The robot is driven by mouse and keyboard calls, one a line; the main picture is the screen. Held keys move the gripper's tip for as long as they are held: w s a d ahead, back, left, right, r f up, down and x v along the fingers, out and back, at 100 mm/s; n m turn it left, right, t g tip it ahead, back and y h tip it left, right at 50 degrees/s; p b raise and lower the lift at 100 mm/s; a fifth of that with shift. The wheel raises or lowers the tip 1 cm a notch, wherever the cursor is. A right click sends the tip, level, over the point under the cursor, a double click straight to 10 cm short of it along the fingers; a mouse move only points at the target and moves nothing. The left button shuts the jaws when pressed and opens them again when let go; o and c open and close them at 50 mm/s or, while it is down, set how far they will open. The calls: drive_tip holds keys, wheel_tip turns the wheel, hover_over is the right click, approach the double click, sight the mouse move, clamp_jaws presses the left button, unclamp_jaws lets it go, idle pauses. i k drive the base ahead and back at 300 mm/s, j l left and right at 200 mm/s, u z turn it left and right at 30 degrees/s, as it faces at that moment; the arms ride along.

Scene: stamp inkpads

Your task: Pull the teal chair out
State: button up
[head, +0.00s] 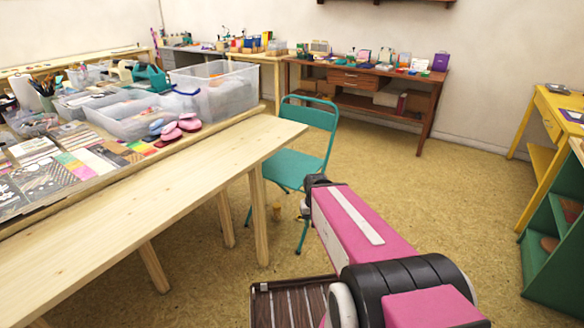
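The teal chair (285,168) is a metal folding chair standing upright on the floor near the middle of the picture. Its backrest (311,114) is on the far right side, and its seat is beside the right end of the pale wooden table (150,190). The table end and a table leg hide part of the chair's left side and legs. My pink arm reaches forward from the lower right, its dark far end showing just in front of the chair's right side. My gripper cannot be made out, and whether anything touches the chair cannot be told.
Clear plastic bins (212,90) and craft supplies crowd the tables at left. A brown wooden desk (365,82) stands at the back wall. A yellow table (560,125) and a green shelf (555,235) line the right. The floor (440,190) between is open.

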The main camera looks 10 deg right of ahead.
sight(287, 168)
drive_tip(key=i+l+z, duration=0.1)
drive_tip(key=z, duration=1.1)
drive_tip(key=i, duration=3.4)
drive_tip(key=i+l+u, duration=0.2)
drive_tip(key=i+u, duration=0.2)
drive_tip(key=i+l+u, duration=0.45)
drive_tip(key=i+j, duration=0.05)
drive_tip(key=j, duration=0.05)
